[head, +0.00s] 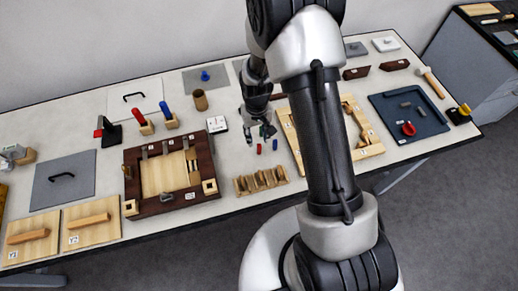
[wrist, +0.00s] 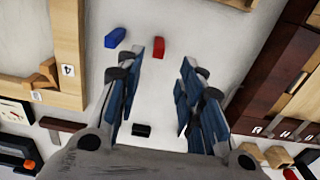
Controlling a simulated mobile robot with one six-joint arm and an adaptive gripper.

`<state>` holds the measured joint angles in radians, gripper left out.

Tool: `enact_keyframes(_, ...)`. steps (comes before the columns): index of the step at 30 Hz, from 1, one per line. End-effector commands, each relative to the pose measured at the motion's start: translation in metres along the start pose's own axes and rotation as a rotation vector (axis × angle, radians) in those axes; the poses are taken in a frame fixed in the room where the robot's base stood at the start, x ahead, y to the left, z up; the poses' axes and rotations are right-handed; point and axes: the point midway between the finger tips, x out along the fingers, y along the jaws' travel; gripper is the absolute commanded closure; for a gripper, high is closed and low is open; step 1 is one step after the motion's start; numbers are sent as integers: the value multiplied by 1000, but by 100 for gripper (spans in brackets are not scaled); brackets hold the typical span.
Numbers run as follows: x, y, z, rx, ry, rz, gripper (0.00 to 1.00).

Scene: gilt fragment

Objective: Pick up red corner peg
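The red corner peg (head: 259,148) is a small red piece lying on the white table, with a small blue peg (head: 275,145) close beside it. In the wrist view the red peg (wrist: 159,46) lies just beyond my fingertips, between their lines, and the blue peg (wrist: 115,38) is to its left. My gripper (head: 261,134) is above the table on the far side of the pegs. In the wrist view my gripper (wrist: 162,62) is open with nothing between its fingertips. Its height above the table is hard to tell.
A small black block (wrist: 142,130) shows between the finger bases. A slotted wooden rack (head: 262,181) stands in front of the pegs. A dark-framed wooden board (head: 133,182) is at the left, and a light wooden frame (head: 368,150) at the right. Bare table surrounds the pegs.

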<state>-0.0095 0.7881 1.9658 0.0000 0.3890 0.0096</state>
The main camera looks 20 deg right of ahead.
Motion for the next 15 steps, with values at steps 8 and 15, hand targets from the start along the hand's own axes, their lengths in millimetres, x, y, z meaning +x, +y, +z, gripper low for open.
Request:
enact_keyframes(8,30,4,7,1,-2,0,65)
enact_keyframes(15,53,4,7,0,1,0,65)
